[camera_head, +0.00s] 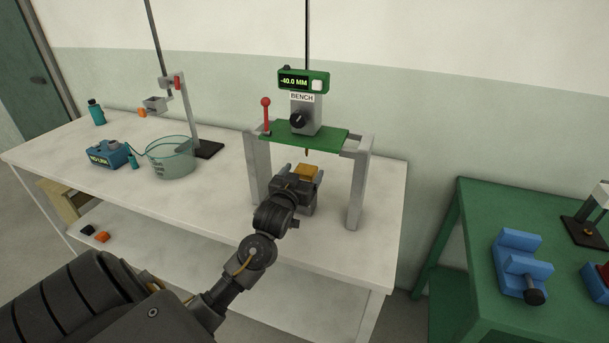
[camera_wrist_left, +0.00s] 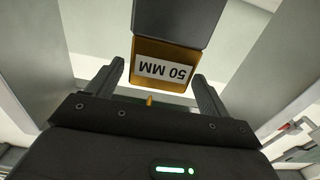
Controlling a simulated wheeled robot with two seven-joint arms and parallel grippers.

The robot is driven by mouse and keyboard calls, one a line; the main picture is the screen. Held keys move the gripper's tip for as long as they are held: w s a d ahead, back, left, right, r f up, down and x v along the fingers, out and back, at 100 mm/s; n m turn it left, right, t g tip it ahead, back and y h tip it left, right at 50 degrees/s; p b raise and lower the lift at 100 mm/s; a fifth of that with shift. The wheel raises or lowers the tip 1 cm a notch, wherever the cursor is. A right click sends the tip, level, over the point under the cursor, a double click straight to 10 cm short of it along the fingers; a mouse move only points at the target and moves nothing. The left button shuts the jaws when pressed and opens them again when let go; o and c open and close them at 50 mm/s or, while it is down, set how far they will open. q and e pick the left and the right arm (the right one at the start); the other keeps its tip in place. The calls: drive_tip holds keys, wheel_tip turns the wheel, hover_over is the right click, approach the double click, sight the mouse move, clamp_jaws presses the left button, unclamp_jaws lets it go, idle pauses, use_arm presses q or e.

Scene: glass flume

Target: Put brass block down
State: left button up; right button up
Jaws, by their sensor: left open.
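The brass block (camera_head: 307,171) sits under the green bridge of the bench gauge (camera_head: 304,134), on a grey support. In the left wrist view the brass block (camera_wrist_left: 165,72) shows upside down with a "50 MM" label, against the dark grey support (camera_wrist_left: 180,20). My left gripper (camera_head: 293,183) is at the near side of the block. The thin gauge tip (camera_head: 307,153) hangs above the block. My right gripper is not in view.
The gauge's grey posts (camera_head: 355,190) stand close on both sides of my left gripper. A red-knobbed lever (camera_head: 266,115), glass vessel (camera_head: 171,157) and blue box (camera_head: 107,154) are to the left. A green table (camera_head: 470,235) with a blue vise (camera_head: 520,265) is at right.

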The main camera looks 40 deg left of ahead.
sight(307, 166)
use_arm(q)
drive_tip(key=x, duration=0.4)
drive_tip(key=shift+d+p, duration=0.1)
drive_tip(key=shift+p, duration=0.3)
drive_tip(key=c, duration=1.6)
drive_tip(key=shift+r, duration=0.1)
clamp_jaws()
drive_tip(key=shift+r, duration=0.15)
drive_tip(key=shift+r+b, duration=0.45)
drive_tip(key=shift+r, duration=0.9)
drive_tip(key=shift+s+r, duration=0.2)
drive_tip(key=v, duration=1.7)
drive_tip(key=shift+s+d+b, duration=0.15)
drive_tip(key=shift+s+b, duration=0.15)
drive_tip(key=shift+b, duration=0.15)
